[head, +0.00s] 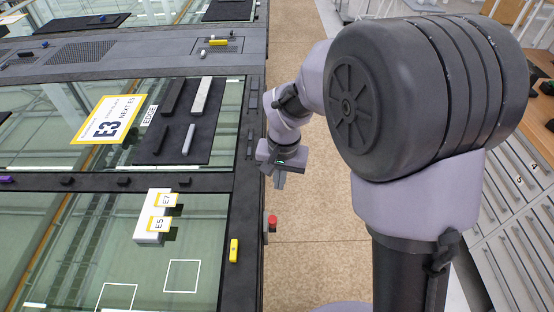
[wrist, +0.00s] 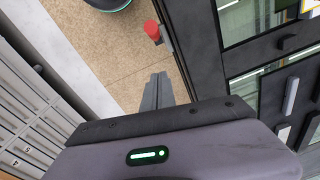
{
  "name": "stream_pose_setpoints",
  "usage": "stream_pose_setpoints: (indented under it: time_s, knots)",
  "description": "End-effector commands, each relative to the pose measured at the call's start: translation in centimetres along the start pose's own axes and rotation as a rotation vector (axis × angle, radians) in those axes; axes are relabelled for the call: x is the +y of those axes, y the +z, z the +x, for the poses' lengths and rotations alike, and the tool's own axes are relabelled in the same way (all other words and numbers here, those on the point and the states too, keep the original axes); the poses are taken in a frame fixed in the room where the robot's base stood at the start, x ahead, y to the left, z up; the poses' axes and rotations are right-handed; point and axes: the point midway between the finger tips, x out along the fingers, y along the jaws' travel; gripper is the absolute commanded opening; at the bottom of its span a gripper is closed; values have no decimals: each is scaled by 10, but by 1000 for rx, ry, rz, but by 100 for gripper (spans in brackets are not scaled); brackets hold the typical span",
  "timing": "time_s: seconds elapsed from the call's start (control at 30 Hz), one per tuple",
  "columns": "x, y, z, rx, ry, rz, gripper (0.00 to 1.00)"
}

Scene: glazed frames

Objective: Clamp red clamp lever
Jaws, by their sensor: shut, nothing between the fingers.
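The red clamp lever (head: 272,223) is a small red piece at the outer right edge of the dark glazed frame in the head view. In the wrist view the red lever (wrist: 152,29) shows near the top middle, beside the dark frame edge. My gripper (head: 279,182) hangs above the floor just off that edge, apart from the lever and further up the picture. In the wrist view the fingers of my gripper (wrist: 157,82) are together with nothing between them, and they point towards the lever with a gap left.
A yellow piece (head: 234,250) sits on the frame border near the red lever. A white block (head: 150,228) with yellow labels stands on the glass. A black mat (head: 176,143) holds several bars. Grey drawers (head: 510,215) stand at the right; open floor lies between.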

Motion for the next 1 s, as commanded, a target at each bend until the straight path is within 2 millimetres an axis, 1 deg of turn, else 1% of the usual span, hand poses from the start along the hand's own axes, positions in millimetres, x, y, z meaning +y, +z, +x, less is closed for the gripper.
stream_pose_setpoints:
  time_s: [0.03,0.3,0.43,0.6,1.0]
  knots:
    - [0,1,15,-3,1,0,0]
    - [1,2,73,-3,2,-1,0]
    - [0,24,74,-1,0,-3,0]
    - [0,38,76,-1,0,-2,0]
    - [0,39,76,2,-1,-1,0]
